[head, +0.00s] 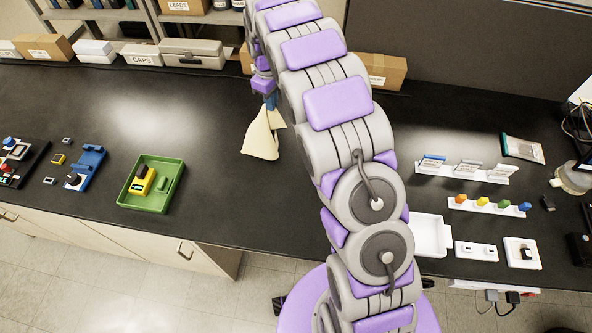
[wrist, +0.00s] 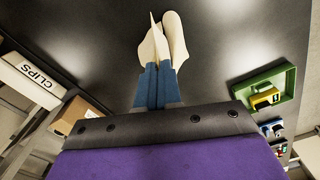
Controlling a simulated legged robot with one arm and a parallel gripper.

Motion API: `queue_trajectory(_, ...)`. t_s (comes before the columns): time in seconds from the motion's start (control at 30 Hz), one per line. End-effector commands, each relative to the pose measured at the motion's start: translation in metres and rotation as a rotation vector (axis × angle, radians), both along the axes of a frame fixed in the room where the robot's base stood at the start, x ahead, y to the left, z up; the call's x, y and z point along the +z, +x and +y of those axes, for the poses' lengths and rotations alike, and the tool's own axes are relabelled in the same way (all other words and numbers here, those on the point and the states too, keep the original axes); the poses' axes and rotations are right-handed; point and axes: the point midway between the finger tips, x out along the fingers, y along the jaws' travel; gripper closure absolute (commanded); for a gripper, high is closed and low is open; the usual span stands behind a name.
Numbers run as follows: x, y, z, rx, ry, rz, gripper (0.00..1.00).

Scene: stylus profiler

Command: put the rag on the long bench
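The cream rag (head: 260,139) hangs from my gripper (head: 270,101) over the black top of the long bench (head: 215,100). In the wrist view the blue fingers of my gripper (wrist: 156,72) are close together, with the rag (wrist: 174,38) pinched between their tips and spreading in folds beyond them. I cannot tell whether the rag's lower edge touches the bench top. My arm hides part of the bench to the right of the rag.
A green tray (head: 133,204) with a yellow device stands left of the rag near the front edge. A blue fixture (head: 86,168) is farther left. Boxes, including one marked CAPS (head: 141,54), line the back. A white tray (head: 432,236) is right. The bench around the rag is clear.

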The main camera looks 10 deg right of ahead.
Motion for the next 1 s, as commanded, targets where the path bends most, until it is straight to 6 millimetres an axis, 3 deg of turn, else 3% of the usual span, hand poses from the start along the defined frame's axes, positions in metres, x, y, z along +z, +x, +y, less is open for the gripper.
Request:
queue_trajectory(0.17,-0.008,-0.018,-0.010,0.000,-0.001,0.001,1.00)
queue_trajectory(1.0,-0.103,-0.113,-0.061,0.000,0.001,0.005,1.00)
